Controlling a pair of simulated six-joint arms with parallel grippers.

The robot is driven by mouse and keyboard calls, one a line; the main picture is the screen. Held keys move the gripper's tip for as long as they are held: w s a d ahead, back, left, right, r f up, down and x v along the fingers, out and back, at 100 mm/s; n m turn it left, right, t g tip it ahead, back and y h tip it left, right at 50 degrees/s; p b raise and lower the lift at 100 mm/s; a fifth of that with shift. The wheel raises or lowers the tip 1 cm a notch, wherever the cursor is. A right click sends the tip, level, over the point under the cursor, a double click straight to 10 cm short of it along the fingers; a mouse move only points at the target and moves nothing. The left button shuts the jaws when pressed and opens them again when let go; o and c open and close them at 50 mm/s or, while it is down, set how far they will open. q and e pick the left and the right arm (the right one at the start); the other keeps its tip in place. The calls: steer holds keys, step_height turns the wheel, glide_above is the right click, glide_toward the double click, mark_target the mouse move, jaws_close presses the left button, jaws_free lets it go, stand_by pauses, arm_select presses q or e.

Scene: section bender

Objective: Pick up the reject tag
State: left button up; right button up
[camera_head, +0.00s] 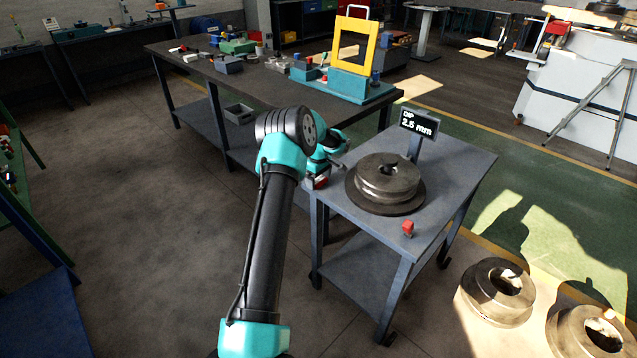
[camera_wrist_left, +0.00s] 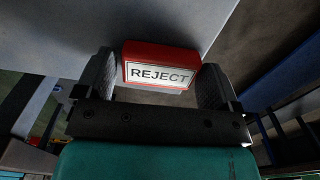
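The reject tag (camera_wrist_left: 160,66) is a small red block with a white plate reading REJECT. In the left wrist view it sits between my left gripper's (camera_wrist_left: 158,80) two dark fingers, which press close against both its sides. In the head view the red tag (camera_head: 319,183) shows at the left edge of the small grey table, just under my left gripper (camera_head: 320,174). I cannot tell whether the tag rests on the tabletop or is slightly raised. My right gripper is not in view.
The grey table (camera_head: 457,178) also holds a stacked metal roller (camera_head: 388,181), a small red-topped piece (camera_head: 407,229) and a display (camera_head: 419,122) reading "DIP 2.5 mm". More rollers (camera_head: 497,291) lie on the floor at right. A cluttered dark workbench (camera_head: 205,68) stands behind.

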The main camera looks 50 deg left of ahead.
mark_target(319, 180)
arm_select(q)
steer(key=c, duration=0.7)
steer(key=shift+r, duration=0.1)
steer(key=shift+r, duration=1.8)
steer(key=s+d+r, duration=0.1)
steer(key=s+d, duration=0.9)
steer(key=d, duration=0.2)
steer(key=shift+s, duration=0.3)
steer(key=shift+r, duration=0.1)
